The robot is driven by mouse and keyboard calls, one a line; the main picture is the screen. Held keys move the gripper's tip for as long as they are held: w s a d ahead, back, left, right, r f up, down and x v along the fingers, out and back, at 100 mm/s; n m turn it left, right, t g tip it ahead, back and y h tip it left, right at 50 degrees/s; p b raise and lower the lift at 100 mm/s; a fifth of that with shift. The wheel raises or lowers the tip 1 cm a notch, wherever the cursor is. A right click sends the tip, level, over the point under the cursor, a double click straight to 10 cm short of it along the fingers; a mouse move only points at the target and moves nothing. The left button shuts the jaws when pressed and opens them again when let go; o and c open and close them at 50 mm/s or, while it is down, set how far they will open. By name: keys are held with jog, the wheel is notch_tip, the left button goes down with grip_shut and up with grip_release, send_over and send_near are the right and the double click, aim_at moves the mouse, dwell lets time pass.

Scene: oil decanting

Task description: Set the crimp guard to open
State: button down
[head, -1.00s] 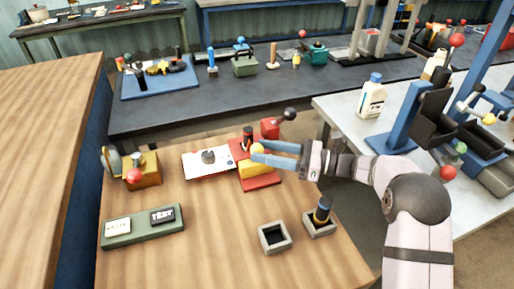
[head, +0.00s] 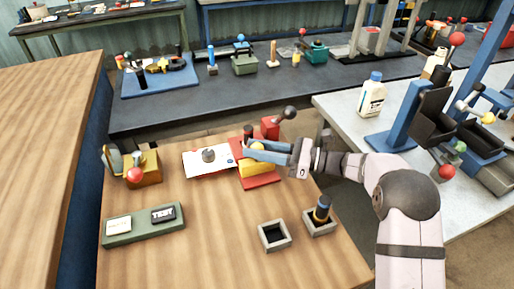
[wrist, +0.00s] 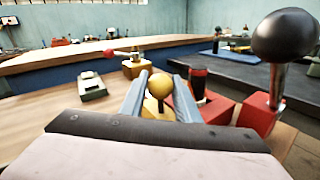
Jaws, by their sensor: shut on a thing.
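The crimp guard appears to be the yellow block (head: 256,169) on a red base (head: 262,182), with a yellow ball knob (head: 257,146) on a stem. My gripper (head: 256,150) has its blue fingers shut on this knob. In the wrist view the knob (wrist: 160,86) sits between the two fingertips (wrist: 158,95), with its dark stem below. The fingers hide part of the block in the head view.
A red block with a black ball lever (wrist: 284,35) stands close at the right. A black-and-red cylinder (head: 248,132) stands behind the knob. A white plate (head: 205,170) lies left. Square grey holders (head: 273,236) stand in front. The front-middle tabletop is clear.

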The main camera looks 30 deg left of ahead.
jog(key=s+d, duration=0.2)
jog(key=shift+s+d+p, duration=0.3)
jog(key=shift+d+p, duration=0.05)
jog(key=shift+s+f, duration=0.15)
jog(key=c, duration=1.5)
grip_release()
jog(key=shift+d, duration=0.1)
jog(key=shift+o, duration=0.7)
jog(key=shift+s+d, duration=0.1)
jog(key=w+d+b, duration=0.1)
jog(key=d, duration=0.6)
jog(key=shift+w, duration=0.3)
